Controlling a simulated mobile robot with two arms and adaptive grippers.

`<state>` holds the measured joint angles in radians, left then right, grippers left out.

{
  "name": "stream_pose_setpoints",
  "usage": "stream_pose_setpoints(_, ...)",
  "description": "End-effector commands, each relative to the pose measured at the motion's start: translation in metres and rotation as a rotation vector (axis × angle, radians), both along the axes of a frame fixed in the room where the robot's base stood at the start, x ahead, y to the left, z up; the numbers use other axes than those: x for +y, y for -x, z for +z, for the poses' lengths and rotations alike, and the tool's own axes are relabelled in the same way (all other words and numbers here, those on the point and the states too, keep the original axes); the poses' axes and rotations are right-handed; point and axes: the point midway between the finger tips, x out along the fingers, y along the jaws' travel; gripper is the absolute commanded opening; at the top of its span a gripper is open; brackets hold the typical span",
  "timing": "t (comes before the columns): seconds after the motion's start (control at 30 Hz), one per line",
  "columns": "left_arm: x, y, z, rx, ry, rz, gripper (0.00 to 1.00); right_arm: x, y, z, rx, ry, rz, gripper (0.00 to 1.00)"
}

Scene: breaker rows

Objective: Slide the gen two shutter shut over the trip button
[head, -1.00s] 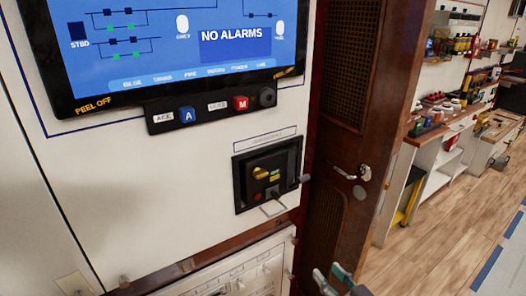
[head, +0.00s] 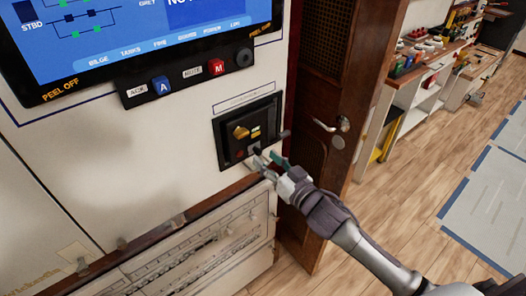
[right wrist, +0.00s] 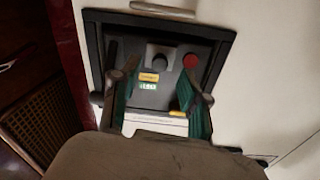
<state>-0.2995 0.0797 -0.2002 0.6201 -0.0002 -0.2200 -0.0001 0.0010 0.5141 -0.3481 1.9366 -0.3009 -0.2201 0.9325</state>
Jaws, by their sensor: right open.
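The black breaker panel (head: 220,131) is set in the white wall below the screen; it also shows, upside down, in the right wrist view (right wrist: 222,35). Contact is unclear. My left gripper is out of view.
A strip with a blue A button (head: 161,86) and a red M button (head: 217,68) sits above the panel. A drawn white cabinet front (head: 200,255) lies below. A wooden door (head: 310,140) with a handle stands close on the right.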

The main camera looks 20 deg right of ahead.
Motion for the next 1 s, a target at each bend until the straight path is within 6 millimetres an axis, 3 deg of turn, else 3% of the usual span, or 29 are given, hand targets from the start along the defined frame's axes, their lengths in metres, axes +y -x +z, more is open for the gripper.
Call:
stream_pose_setpoints(0.2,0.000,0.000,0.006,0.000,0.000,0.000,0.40,0.007,-0.021,0.001,-0.001,-0.001,0.000,0.45)
stream_pose_setpoints(0.53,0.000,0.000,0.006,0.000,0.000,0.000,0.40,0.008,-0.024,-0.001,0.000,0.000,0.000,0.45)
stream_pose_setpoints(0.8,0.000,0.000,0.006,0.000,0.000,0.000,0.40,0.008,-0.024,-0.001,0.000,0.000,-0.001,0.00)
stream_pose_setpoints(1.0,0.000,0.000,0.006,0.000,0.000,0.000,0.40,0.007,-0.023,-0.001,0.000,0.000,-0.001,0.00)
